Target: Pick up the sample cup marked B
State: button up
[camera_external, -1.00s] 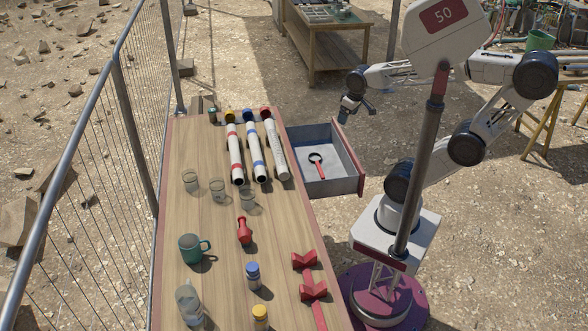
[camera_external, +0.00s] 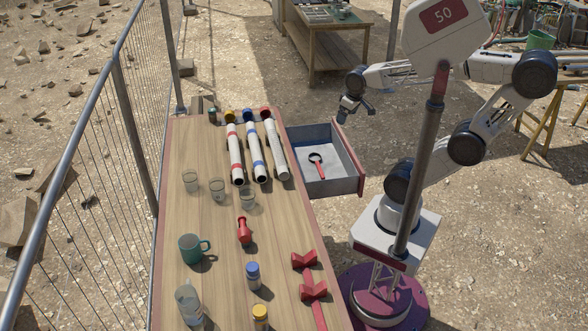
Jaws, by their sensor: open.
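Three small clear cups stand upright near the middle of the table: a left cup (camera_external: 190,181), a middle cup (camera_external: 217,189) and a right cup (camera_external: 247,199). Any letters on them are too small to read, so I cannot tell which is marked B. My gripper (camera_external: 356,114) is open and appears empty. It hangs in the air to the right of the table, above and beyond the open drawer, well apart from the cups.
Three striped tubes (camera_external: 257,150) lie behind the cups. A drawer (camera_external: 350,183) holding a red-handled magnifier (camera_external: 318,166) stands open on the right. A teal mug (camera_external: 193,248), red tool (camera_external: 244,231), blue-capped jar (camera_external: 253,276) and red holder (camera_external: 313,291) are nearer. A fence (camera_external: 120,140) borders the left.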

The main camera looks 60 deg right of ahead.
jog(key=w+a+f+n+t, duration=0.15)
jog(key=w+a, duration=0.25)
jog(key=w, duration=0.5)
jog(key=w+a+f+n+t+y, duration=0.1)
jog(key=w+a+f+t, duration=0.2)
jog(key=w, duration=0.5)
jog(key=w+a+f+n+t, duration=0.1)
jog(key=w+a+f+n, duration=0.15)
jog(key=w+a, duration=0.45)
jog(key=n+y, duration=0.4)
jog(key=y, duration=0.4)
send_near(216, 182)
jog(key=a, duration=0.2)
jog(key=s+a+r, duration=0.1)
jog(key=shift+a+r, duration=0.1)
jog(key=shift+w+a, duration=0.1)
jog(key=shift+x, duration=1.2)
jog(key=shift+x, duration=2.6)
